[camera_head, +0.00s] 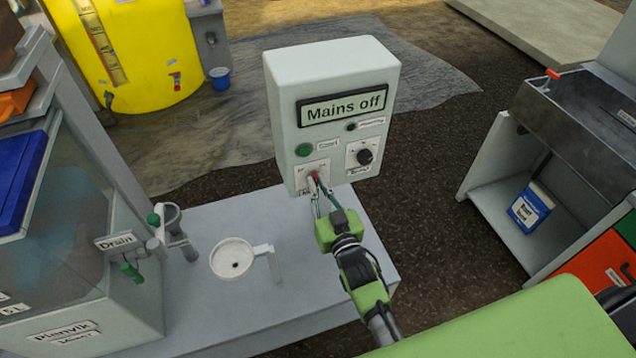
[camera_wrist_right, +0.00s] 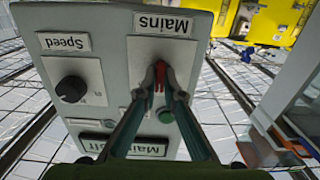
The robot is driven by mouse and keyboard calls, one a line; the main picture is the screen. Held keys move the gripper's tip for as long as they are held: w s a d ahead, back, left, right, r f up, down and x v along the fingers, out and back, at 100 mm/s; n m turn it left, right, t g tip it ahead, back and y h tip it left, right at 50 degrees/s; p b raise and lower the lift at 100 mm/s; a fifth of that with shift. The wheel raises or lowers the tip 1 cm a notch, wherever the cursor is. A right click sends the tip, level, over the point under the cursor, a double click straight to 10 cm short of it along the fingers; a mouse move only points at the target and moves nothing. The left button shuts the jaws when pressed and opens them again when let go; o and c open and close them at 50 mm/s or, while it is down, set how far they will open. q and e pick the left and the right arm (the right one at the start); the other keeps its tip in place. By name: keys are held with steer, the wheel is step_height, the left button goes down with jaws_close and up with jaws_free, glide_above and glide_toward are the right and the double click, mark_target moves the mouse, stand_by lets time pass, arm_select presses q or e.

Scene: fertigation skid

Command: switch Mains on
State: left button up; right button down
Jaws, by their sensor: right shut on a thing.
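The control box (camera_head: 330,72) stands at the middle of the head view, and its display (camera_head: 345,106) reads "Mains off". The red Mains switch (camera_head: 314,177) is low on its front plate. My right gripper (camera_head: 316,188) is at the switch, its fingers closed on the red handle. In the wrist view, upside down, the fingertips of my right gripper (camera_wrist_right: 160,72) pinch the red Mains switch (camera_wrist_right: 160,84), below the "Mains" label (camera_wrist_right: 163,23). My left gripper is not in view.
A green button (camera_head: 304,150) and the black Speed knob (camera_head: 365,156) sit close to the switch. A white cup (camera_head: 232,258) stands on the grey bench (camera_head: 205,325). A tank with a Drain valve (camera_head: 130,270) is at left. A sink cabinet (camera_head: 482,165) is at right.

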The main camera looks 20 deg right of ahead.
steer(key=m, duration=0.4)
steer(key=shift+m+p, duration=0.3)
steer(key=shift+p, duration=0.05)
steer(key=m, duration=0.4)
steer(key=shift+m, duration=0.3)
steer(key=c, duration=2.2)
jaws_free()
steer(key=shift+w, duration=0.1)
steer(key=shift+o, duration=0.2)
steer(key=s, duration=1.2)
steer(key=shift+d, duration=0.2)
steer(key=shift+f, duration=0.15)
